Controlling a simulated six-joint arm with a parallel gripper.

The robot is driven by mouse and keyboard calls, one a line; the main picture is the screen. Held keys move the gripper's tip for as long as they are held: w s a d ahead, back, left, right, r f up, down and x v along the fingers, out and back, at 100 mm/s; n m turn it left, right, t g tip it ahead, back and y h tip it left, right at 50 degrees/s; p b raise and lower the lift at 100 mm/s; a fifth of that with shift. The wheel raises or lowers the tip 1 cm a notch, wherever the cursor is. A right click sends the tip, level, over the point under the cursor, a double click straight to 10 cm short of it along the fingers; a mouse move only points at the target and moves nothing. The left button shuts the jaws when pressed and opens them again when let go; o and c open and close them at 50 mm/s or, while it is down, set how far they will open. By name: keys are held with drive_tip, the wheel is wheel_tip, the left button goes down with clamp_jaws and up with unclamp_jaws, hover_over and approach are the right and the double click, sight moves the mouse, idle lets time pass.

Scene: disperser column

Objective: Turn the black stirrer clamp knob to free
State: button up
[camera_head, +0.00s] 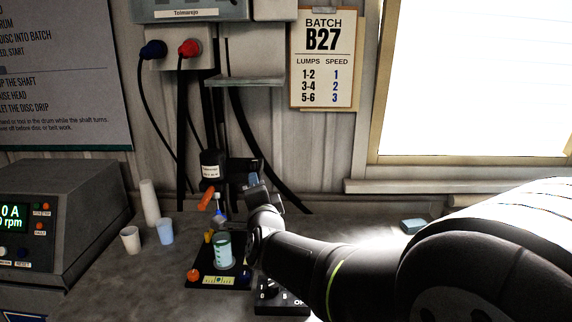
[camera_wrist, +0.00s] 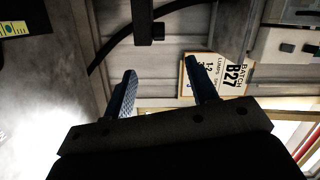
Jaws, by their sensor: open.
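My gripper (camera_head: 256,184) is open and empty beside the column behind the beaker. In the wrist view its two fingers (camera_wrist: 163,84) stand apart with nothing between them. A dark bar with a small black block (camera_wrist: 157,31) lies beyond the fingertips, apart from them; I cannot tell whether this block is the clamp knob. In the head view, dark clamp parts (camera_head: 240,165) sit on the column, partly hidden by my gripper. The black stirrer head (camera_head: 210,168) with a white label is left of them. The knob's setting cannot be read.
Two cups (camera_head: 131,240) (camera_head: 165,231) and a control box (camera_head: 50,225) are left. Black cables (camera_head: 150,110) hang behind.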

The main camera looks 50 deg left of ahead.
sight(253, 166)
drive_tip(key=w+a+n, duration=0.3)
drive_tip(key=a+n, duration=0.2)
drive_tip(key=w+a+n, duration=0.3)
drive_tip(key=a+n, duration=0.1)
drive_tip(key=n, duration=0.1)
drive_tip(key=w+a+n, duration=0.3)
drive_tip(key=a+n, duration=0.2)
drive_tip(key=shift+w+a, duration=0.25)
drive_tip(key=shift+a, duration=0.05)
idle(0.4)
drive_tip(key=c, duration=1)
